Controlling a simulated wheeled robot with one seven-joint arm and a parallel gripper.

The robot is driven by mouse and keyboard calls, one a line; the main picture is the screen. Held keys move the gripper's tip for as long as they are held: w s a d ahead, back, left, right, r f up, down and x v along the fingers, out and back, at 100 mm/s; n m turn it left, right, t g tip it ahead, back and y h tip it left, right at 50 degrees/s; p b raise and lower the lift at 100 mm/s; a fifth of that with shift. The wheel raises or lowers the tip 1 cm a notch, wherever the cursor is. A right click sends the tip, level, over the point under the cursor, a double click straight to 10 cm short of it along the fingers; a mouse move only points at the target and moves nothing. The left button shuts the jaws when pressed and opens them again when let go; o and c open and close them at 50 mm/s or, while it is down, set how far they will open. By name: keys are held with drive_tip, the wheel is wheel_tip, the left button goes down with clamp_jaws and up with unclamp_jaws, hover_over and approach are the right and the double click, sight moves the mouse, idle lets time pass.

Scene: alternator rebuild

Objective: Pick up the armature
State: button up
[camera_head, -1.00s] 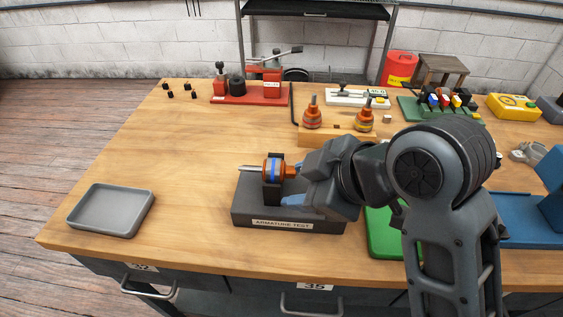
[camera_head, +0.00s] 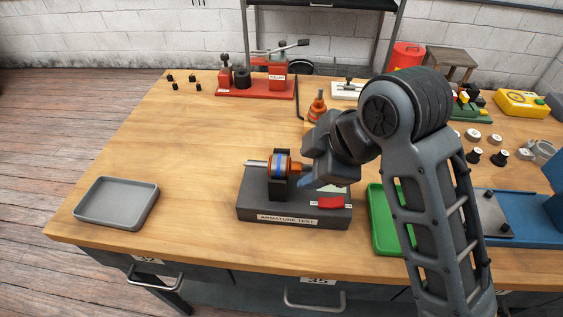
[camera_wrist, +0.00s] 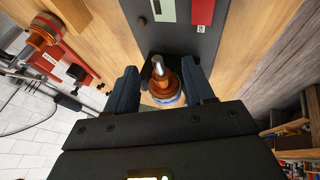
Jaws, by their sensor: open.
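The armature (camera_head: 279,165), an orange part with a blue band and a steel shaft, lies horizontally in the dark cradle of the "ARMATURE TEST" stand (camera_head: 250,211). In the wrist view the armature (camera_wrist: 166,83) shows end-on, its shaft tip and orange end between my fingers. My gripper (camera_head: 305,180) is just right of the armature in the head view. In the wrist view my gripper (camera_wrist: 160,86) is open, with one blue finger on each side and visible gaps to the armature. Its far end is hidden, and I cannot tell how deep the fingers reach.
A grey tray (camera_head: 117,226) lies at the left, with clear bench between it and the stand. A green tray (camera_head: 378,220) is right of the stand. Another orange armature (camera_head: 317,104) stands behind, partly hidden by my arm. A red fixture (camera_head: 250,88) is at the back.

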drive_tip(key=shift+w+a+f, duration=0.15)
drive_tip(key=shift+f, duration=0.3)
clamp_jaws()
idle(0.4)
